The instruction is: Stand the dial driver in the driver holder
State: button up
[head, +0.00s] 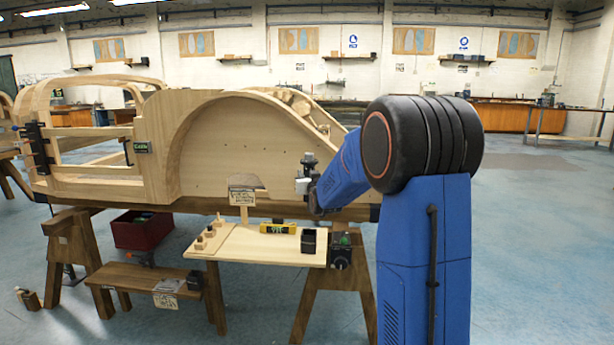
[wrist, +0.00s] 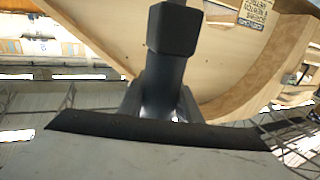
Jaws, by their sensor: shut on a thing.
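My gripper (head: 303,184) is in front of the wooden body panel, above the small light-wood table. It is shut on a dark tool, which I take to be the dial driver (head: 309,161). In the wrist view the driver (wrist: 172,32) is a dark shaft with a blocky end, rising between the grey fingers (wrist: 160,103). A black open-topped box (head: 308,241) stands on the table's right part, below the gripper and apart from it. It may be the driver holder; I cannot tell for sure.
The table (head: 250,250) also bears a yellow level (head: 278,228) and wooden blocks with pegs (head: 208,236). A dark device (head: 340,250) is at its right edge. A sign (head: 243,197) stands behind. A low bench (head: 135,278) and red bin (head: 142,232) are left.

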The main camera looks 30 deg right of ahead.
notch_tip(320, 180, down, 16)
jog(key=shift+r, duration=0.2)
dwell(2.4)
jog(key=shift+f, duration=0.6)
dwell(0.8)
jog(key=o, duration=1.3)
jog(key=shift+f, duration=0.1)
jog(key=shift+s, duration=0.15)
